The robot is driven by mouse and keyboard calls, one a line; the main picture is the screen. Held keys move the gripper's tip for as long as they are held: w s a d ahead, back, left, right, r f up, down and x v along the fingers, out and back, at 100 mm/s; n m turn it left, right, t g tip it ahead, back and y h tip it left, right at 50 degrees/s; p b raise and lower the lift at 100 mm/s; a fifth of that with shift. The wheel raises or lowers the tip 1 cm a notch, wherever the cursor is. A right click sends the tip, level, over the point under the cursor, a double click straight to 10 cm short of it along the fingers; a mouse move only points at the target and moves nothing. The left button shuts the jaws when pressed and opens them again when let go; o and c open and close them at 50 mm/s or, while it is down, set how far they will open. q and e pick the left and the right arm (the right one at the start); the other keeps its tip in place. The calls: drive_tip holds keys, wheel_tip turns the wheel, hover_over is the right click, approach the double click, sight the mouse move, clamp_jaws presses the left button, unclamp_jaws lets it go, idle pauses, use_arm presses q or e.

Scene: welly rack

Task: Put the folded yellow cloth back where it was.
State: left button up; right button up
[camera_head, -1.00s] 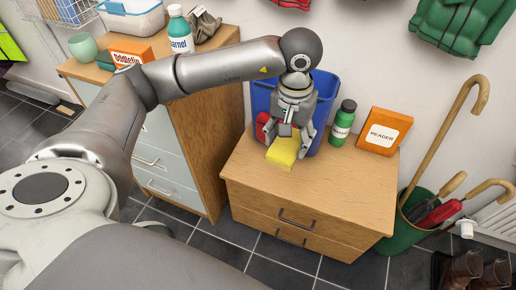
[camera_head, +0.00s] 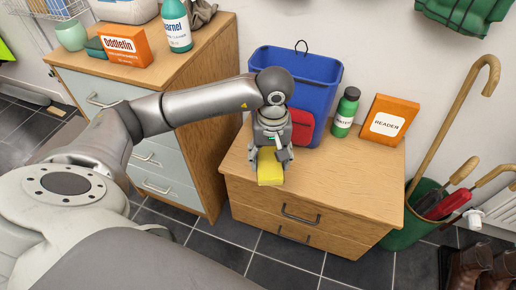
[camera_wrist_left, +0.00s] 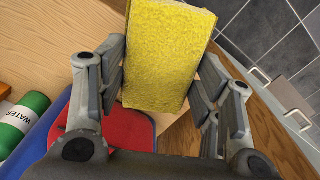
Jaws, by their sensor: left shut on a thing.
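The folded yellow cloth (camera_head: 270,170) is a thick yellow block held between the fingers of my left gripper (camera_head: 270,158). In the left wrist view the cloth (camera_wrist_left: 168,50) sits between the two fingers of the left gripper (camera_wrist_left: 162,88), which are shut on it. The gripper points down over the left part of the low wooden cabinet's top (camera_head: 325,180), near its left edge. I cannot tell whether the cloth touches the top. My right gripper is not in view.
A blue container (camera_head: 315,85) with a red front patch (camera_head: 302,127) stands just behind the gripper. A taller cabinet (camera_head: 190,85) is to the left. The cabinet top's front middle is clear.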

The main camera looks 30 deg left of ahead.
use_arm(q)
drive_tip(key=w+a+f+b, duration=0.1)
drive_tip(key=w+a+f, duration=0.3)
drive_tip(key=w+a+f+b, duration=0.1)
drive_tip(key=w+a+f, duration=0.3)
drive_tip(key=a, duration=0.1)
drive_tip(key=shift+w+f, duration=0.1)
drive_tip(key=shift+f, duration=0.3)
drive_tip(key=shift+w+a+f+b, duration=0.2)
drive_tip(key=shift+f+b, duration=0.15)
drive_tip(key=shift+b, duration=0.05)
wheel_tip(320, 180, down, 3)
drive_tip(key=shift+r+b, duration=0.1)
drive_tip(key=shift+b, duration=0.3)
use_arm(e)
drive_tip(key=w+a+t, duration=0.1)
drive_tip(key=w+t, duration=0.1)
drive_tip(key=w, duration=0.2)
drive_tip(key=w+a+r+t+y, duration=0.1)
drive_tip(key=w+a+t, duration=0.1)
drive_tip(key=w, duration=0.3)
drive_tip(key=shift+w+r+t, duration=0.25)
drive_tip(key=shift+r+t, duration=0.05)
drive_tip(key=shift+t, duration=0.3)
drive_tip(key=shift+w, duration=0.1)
